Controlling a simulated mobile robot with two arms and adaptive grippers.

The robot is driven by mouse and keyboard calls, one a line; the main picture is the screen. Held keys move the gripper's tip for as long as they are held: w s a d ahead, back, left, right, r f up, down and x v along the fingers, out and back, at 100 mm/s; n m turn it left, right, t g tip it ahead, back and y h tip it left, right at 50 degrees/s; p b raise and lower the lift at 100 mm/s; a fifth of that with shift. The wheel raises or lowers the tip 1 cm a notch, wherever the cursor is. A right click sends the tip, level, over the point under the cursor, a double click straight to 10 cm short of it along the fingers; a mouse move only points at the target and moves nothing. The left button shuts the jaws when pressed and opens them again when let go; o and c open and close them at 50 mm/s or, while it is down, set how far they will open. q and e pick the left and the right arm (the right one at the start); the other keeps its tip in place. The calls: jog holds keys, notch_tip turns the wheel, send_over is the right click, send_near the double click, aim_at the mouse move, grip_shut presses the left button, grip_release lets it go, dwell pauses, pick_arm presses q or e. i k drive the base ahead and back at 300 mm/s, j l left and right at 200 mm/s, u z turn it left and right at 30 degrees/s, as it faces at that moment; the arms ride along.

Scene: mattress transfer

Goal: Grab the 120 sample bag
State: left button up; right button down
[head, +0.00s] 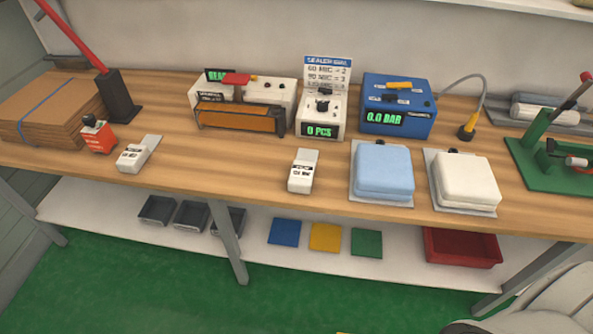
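Two small white packs with dark print lie on the wooden workbench (230,165) in the head view. One pack (130,157) is at the left, beside a small red-orange item with a black top (99,138). The other pack (301,176) is near the middle of the front edge. Their print is too small to read, so I cannot tell which is the 120 sample bag.
A sealer (211,99), a counter reading "0 PCS" (320,129) and a blue box reading "0.0 BAR" (418,91) stand behind. Blue (384,168) and white (467,180) pads lie right. Cardboard (45,100) is left, a green press (540,165) right. Bench front between the packs is clear.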

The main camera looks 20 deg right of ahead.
aim_at(300, 180)
jog(key=l+u, duration=0.35)
jog(key=l, duration=0.45)
jog(key=k+l+u, duration=0.1)
jog(key=l+u, duration=0.3)
jog(key=l, duration=0.4)
